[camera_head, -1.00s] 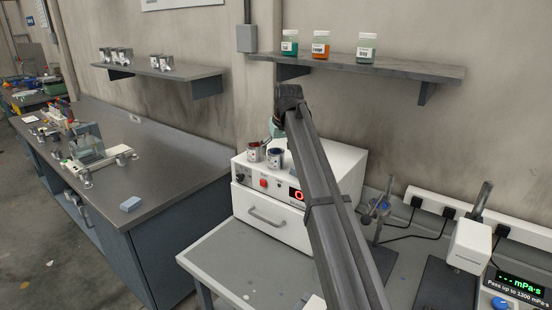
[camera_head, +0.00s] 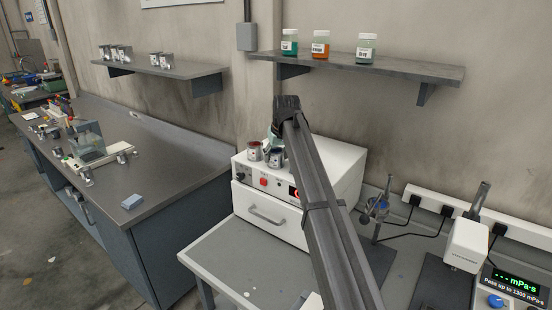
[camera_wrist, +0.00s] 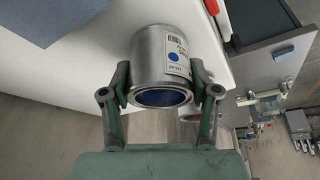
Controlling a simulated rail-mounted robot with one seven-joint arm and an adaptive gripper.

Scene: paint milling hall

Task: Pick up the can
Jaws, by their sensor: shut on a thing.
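A metal can (camera_wrist: 153,52) with a white label, a blue dot and dark blue inside sits between the two green fingers of my gripper (camera_wrist: 161,82) in the wrist view. The fingers are shut on its sides near the open rim. In the head view this can (camera_head: 277,159) is on or just above the white cabinet, partly behind my arm. I cannot tell whether it touches the top. My gripper (camera_head: 270,140) is small and partly hidden there. Another can (camera_head: 254,152) with red paint stands just left of it.
The white cabinet (camera_head: 265,214) with a drawer and red button stands on a grey table (camera_head: 225,262). A wall shelf (camera_head: 400,67) with several jars is above. A stand (camera_head: 376,208) and a viscosity meter (camera_head: 467,246) are at right. A bench (camera_head: 165,165) with equipment is at left.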

